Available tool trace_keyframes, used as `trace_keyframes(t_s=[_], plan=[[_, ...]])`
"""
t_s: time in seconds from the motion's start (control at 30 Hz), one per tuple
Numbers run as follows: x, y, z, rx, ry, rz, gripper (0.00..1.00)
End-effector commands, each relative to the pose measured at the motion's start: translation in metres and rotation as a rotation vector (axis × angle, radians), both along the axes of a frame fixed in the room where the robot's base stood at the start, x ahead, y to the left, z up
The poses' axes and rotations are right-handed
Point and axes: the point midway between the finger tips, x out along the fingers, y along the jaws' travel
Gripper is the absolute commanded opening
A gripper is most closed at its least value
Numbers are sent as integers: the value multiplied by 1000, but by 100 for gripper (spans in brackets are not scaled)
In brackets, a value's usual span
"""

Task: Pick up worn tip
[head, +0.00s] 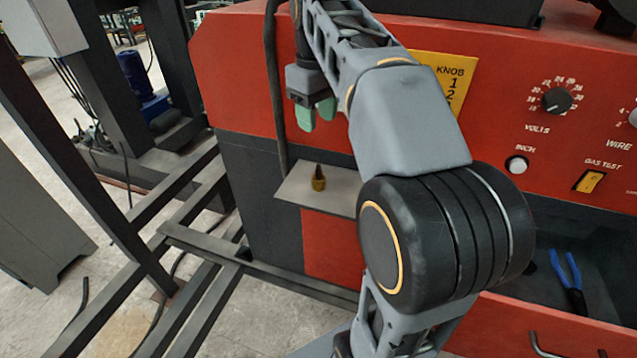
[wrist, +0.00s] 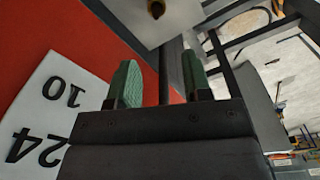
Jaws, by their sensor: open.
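The worn tip (head: 318,179) is a small brass-coloured piece with a dark pointed top. It stands upright on a small grey shelf (head: 290,190) on the front of the red machine. In the wrist view the tip (wrist: 156,9) shows at the top edge, partly cut off, on the pale shelf (wrist: 120,18). My gripper (head: 316,114) is above the shelf and the tip, apart from both. Its green-padded fingers (wrist: 160,82) are spread with nothing between them.
The red machine's panel carries a volts knob (head: 557,100) and a yellow label (head: 445,80). Blue-handled pliers (head: 568,280) lie in a recess at the lower right. A dark cable (head: 272,90) hangs left of my gripper. Grey metal frame bars (head: 200,242) stand at the left.

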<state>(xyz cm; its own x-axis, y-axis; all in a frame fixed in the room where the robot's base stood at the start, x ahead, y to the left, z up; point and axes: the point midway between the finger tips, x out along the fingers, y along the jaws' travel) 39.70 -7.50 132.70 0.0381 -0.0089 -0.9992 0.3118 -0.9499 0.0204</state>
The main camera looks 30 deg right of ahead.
Motion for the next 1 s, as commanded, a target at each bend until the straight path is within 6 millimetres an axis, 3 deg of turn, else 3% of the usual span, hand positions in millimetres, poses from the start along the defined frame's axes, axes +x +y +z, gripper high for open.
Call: trace_keyframes(t_s=[0.17, 0.53, 0.87, 1.0], plan=[[6, -7, -8, 8, 36, 28, 45], [6, -7, -67, 9, 42, 33, 45], [6, -7, -88, 9, 40, 33, 45], [7, -7, -106, 9, 42, 33, 45]])
